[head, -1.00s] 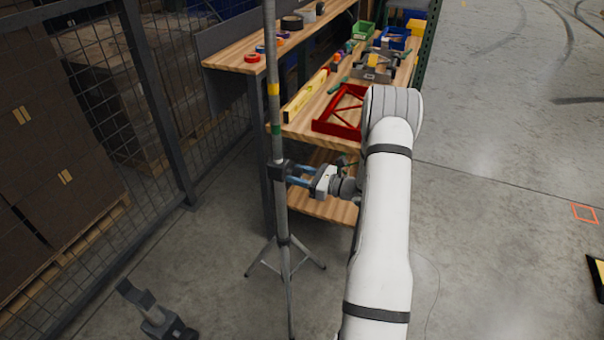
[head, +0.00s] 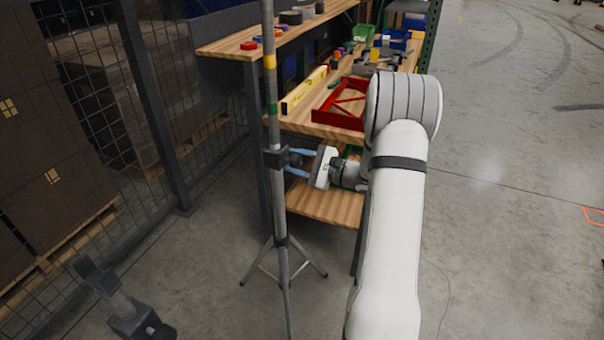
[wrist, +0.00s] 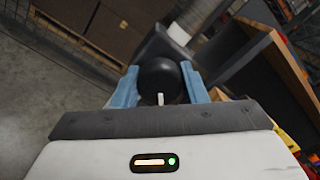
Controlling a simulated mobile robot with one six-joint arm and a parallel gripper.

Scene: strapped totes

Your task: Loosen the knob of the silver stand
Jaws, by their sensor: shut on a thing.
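The silver stand (head: 281,210) is upright on its tripod legs, with yellow and green bands on its upper pole. A dark clamp collar (head: 275,158) sits partway up the pole. The round black knob (wrist: 160,78) sticks out from the collar toward my wrist camera. My gripper (head: 296,162) reaches in from the right; its blue fingers are on either side of the knob and shut on it. In the wrist view the fingers (wrist: 160,88) flank the knob, with a small pale mark at its lower edge. In the head view the knob is mostly hidden by the fingers.
A wooden workbench (head: 318,125) with a red frame (head: 343,104) and a yellow level (head: 304,92) stands just behind the stand. A mesh fence (head: 150,120) runs along the left. A dark grey device (head: 128,310) is at the lower left. Floor at right is open.

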